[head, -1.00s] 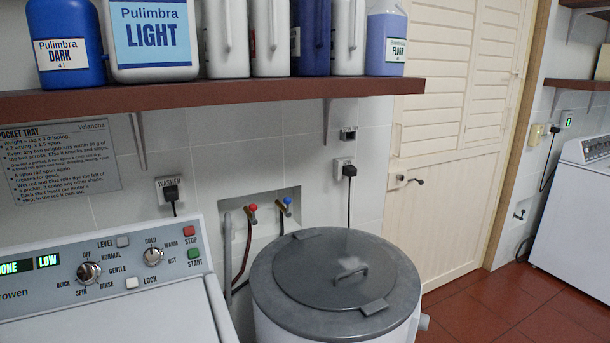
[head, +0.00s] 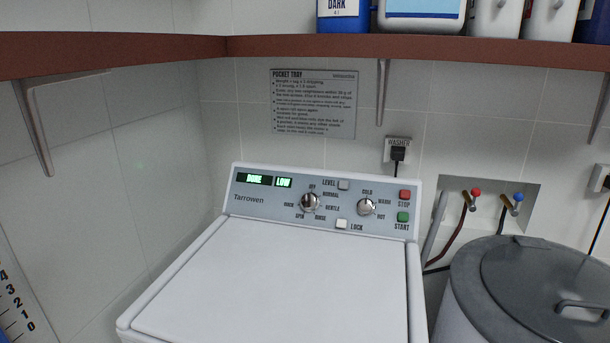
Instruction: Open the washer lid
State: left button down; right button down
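The white washer (head: 415,280) stands in the middle of the head view, against the back wall. Its flat white lid (head: 275,285) is shut. The control panel (head: 320,203) behind the lid has two knobs, a red STOP button (head: 405,195), a green START button (head: 403,217) and a pale LOCK button (head: 342,224). Its green display (head: 264,181) reads DONE and LOW. The front edge of the lid runs out of the picture at the bottom. Neither of my grippers is in view.
A grey-lidded round tub (head: 545,280) stands close to the washer's right side. A red-brown shelf (head: 300,48) with bottles runs above. Hose taps (head: 475,192) sit in a wall recess. A tiled wall (head: 120,170) closes off the left. The space above the lid is clear.

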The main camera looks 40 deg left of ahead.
aim_at(252, 281)
jog(key=u, duration=1.6)
